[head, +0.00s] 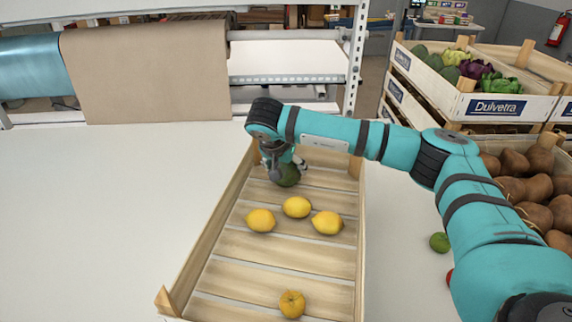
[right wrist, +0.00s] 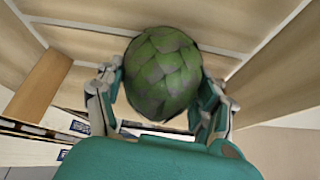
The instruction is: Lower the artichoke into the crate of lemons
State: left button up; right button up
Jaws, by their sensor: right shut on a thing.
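The green artichoke (head: 287,175) is at the far end of the wooden crate (head: 226,215), mostly below my right gripper (head: 282,165). In the right wrist view the artichoke (right wrist: 162,75) sits between the two fingers of my right gripper (right wrist: 160,105), which is shut on it. The crate's slats lie behind it; I cannot tell whether it touches them. Three lemons lie mid-crate: a left one (head: 261,220), a middle one (head: 296,207) and a right one (head: 327,223). My left gripper is not in view.
An orange fruit (head: 292,304) lies at the crate's near end. A green lime (head: 439,242) is on the table right of the crate. A crate of brown produce (head: 515,165) and stacked vegetable crates (head: 500,105) stand at right. The white table (head: 90,220) is clear at left.

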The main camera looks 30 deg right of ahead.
jog(key=shift+f, duration=0.4)
dwell(0.3)
jog(key=o, duration=1.4)
jog(key=v, duration=1.2)
jog(key=shift+a, duration=0.1)
